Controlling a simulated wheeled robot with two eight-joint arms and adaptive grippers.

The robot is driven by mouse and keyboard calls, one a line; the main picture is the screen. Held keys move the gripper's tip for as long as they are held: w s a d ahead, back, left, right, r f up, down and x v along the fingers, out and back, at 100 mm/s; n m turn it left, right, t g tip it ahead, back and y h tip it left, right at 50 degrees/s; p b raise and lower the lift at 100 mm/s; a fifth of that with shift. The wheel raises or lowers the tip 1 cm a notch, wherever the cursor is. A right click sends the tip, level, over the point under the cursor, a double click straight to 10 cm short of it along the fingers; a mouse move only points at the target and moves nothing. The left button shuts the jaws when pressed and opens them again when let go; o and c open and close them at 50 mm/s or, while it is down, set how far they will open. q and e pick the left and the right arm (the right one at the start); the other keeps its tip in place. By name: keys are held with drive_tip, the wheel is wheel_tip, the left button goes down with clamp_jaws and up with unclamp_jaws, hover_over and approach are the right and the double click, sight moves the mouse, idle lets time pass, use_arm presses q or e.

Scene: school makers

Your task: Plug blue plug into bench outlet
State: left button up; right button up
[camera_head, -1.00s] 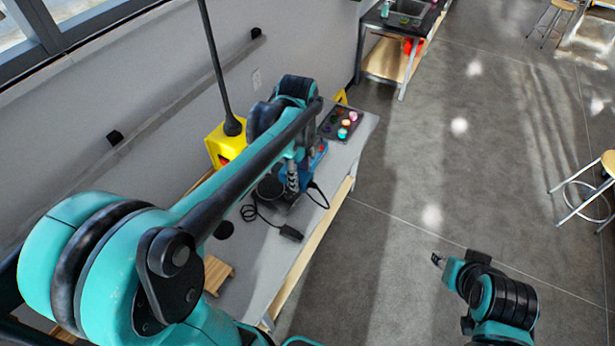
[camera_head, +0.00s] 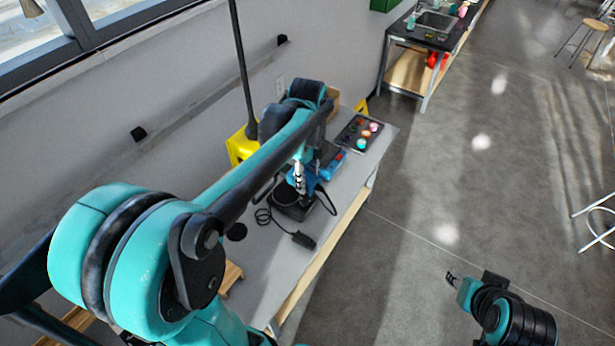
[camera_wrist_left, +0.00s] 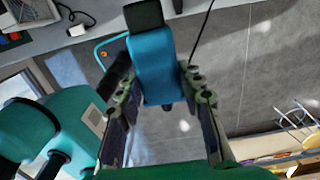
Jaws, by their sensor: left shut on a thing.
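My left gripper (camera_wrist_left: 158,68) is shut on the blue plug (camera_wrist_left: 153,72), its fingers on either side of the blue body. The plug has a black end at the top of the left wrist view. My right gripper (camera_head: 452,279) is over the floor at the lower right, too small to tell open from shut.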

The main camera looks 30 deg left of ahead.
use_arm(q)
drive_tip(key=shift+w+a, duration=0.15)
drive_tip(key=shift+a, duration=1.2)
idle(0.6)
drive_tip(key=o, duration=1.4)
drive_tip(key=shift+r, duration=0.1)
wheel_tip(320, 180, up, 12)
drive_tip(key=s+d+f+n+t, duration=0.8)
drive_tip(key=s+f+n, duration=0.4)
drive_tip(key=n, duration=0.7)
drive_tip(key=shift+n+g, duration=0.3)
drive_tip(key=shift+g, duration=0.1)
drive_tip(key=f+b, duration=3.7)
drive_tip(key=shift+w+d+f, duration=0.25)
drive_tip(key=shift+w+d, duration=0.05)
drive_tip(key=shift+w, duration=0.1)
